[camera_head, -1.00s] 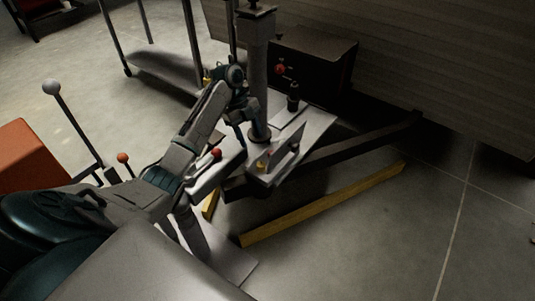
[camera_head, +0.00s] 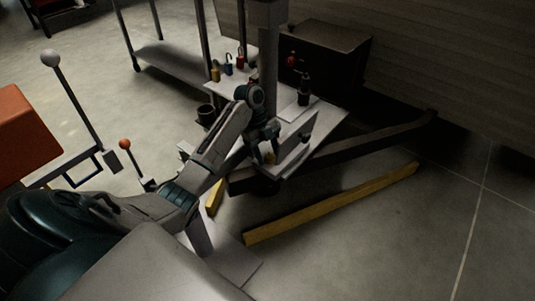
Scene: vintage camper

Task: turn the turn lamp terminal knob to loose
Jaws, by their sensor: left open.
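A small yellow knob (camera_head: 269,158) sits on the pale metal plate (camera_head: 297,128) at the foot of the upright post. I cannot tell for sure that it is the lamp terminal knob. My left gripper (camera_head: 267,151) points down, its open fingers right over or beside the yellow knob and partly hiding it. Contact cannot be made out. A dark upright fitting (camera_head: 304,92) stands farther back on the plate. My right gripper is not in view.
The post (camera_head: 268,70) rises just behind my left gripper. A dark box (camera_head: 325,60) with a red knob (camera_head: 292,60) stands behind. Yellow, blue and red padlocks (camera_head: 228,68) are at the back. A yellow bar (camera_head: 335,203) lies on the floor, which is clear at right.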

